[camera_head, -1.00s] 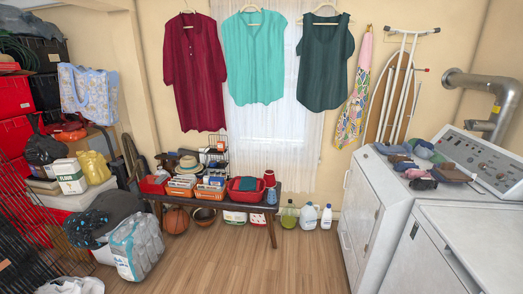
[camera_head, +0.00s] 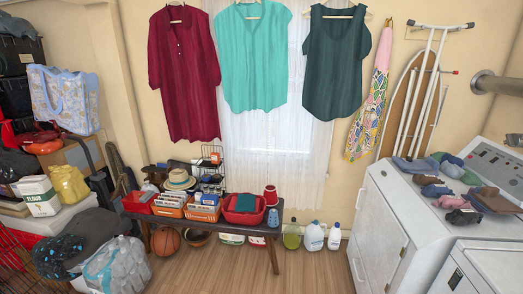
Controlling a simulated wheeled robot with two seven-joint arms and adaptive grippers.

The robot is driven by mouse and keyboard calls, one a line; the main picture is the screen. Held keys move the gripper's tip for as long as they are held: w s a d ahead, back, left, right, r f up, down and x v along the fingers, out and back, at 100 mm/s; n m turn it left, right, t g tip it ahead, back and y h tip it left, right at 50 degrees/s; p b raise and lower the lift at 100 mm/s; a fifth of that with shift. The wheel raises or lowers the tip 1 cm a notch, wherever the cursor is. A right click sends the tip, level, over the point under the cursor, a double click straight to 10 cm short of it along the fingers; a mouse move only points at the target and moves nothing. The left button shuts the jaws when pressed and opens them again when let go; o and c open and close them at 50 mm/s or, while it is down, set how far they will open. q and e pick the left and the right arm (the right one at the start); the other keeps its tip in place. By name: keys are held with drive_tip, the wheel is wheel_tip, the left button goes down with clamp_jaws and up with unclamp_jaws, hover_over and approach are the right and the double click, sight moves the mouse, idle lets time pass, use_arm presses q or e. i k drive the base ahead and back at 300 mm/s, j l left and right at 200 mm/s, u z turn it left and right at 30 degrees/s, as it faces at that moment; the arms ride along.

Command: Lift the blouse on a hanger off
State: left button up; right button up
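Three blouses on hangers hang in a row on the back wall, in front of the curtained window. A long dark red blouse (camera_head: 184,75) is at the left, a turquoise short-sleeved blouse (camera_head: 253,60) is in the middle, and a dark green sleeveless blouse (camera_head: 335,68) is at the right. The upper parts of their hangers are at or beyond the top edge of the picture. I cannot tell from the picture which blouse the task means. Neither of my grippers shows in the head view.
A low bench (camera_head: 150,215) with baskets and a hat stands below the blouses, with jugs (camera_head: 313,236) beside it. A washer (camera_head: 400,200) with caps on top is at the right. Stacked totes and bags crowd the left. Bare wood floor (camera_head: 215,270) lies in front.

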sight(253, 38)
drive_tip(key=i, duration=1.65)
drive_tip(key=i+z, duration=0.15)
drive_tip(key=i, duration=0.4)
drive_tip(key=i+j+z, duration=0.1)
drive_tip(key=i, duration=0.45)
